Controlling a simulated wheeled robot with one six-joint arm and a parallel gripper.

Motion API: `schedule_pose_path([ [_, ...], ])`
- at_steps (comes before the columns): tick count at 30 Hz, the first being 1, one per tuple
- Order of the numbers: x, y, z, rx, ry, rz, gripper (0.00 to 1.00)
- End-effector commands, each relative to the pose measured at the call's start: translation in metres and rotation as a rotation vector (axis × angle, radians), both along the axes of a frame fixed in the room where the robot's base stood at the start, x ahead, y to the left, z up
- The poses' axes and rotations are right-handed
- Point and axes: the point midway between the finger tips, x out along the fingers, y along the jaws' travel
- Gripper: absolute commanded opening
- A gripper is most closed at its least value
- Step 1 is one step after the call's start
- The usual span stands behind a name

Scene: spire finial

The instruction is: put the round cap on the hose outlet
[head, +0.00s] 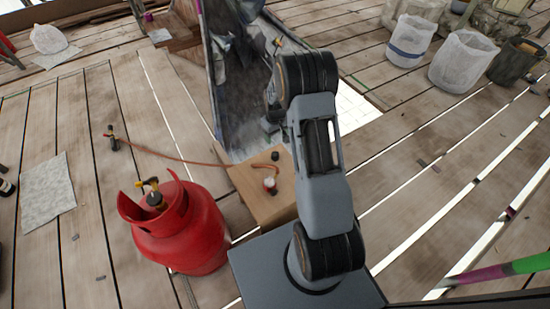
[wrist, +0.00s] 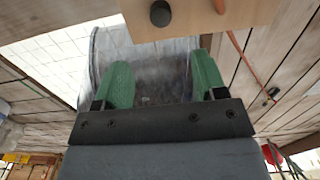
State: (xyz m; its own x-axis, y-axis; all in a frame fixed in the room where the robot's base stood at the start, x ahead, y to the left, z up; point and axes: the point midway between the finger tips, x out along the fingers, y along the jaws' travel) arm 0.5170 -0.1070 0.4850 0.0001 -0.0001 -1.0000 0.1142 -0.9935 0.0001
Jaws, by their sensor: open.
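A small black round cap (head: 275,155) stands on the wooden box (head: 248,190), near its far edge; it also shows at the top of the wrist view (wrist: 160,13). An orange hose (head: 190,162) runs onto the box and bends close to the cap. A small white and red piece (head: 270,185) by the hose's end looks like the hose outlet, but is too small to tell. My gripper (wrist: 155,82) has two green fingers, wide apart with nothing between them. The cap is beyond the fingers, apart from them. In the head view my arm mostly hides the gripper.
A red gas cylinder (head: 180,228) stands close left of the box. A torch-like fitting (head: 112,138) is at the hose's far end. A dark, grimy sheet or panel (head: 235,85) rises behind the box. White buckets (head: 410,40) stand at the back right. The plank floor has gaps.

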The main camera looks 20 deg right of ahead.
Motion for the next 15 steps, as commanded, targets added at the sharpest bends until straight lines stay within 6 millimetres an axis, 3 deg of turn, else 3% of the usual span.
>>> schedule_pose_path([
  [7,0.000,0.000,-0.005,0.000,0.001,0.000,0.65],
  [15,-0.001,0.000,-0.051,0.001,0.003,0.000,0.65],
])
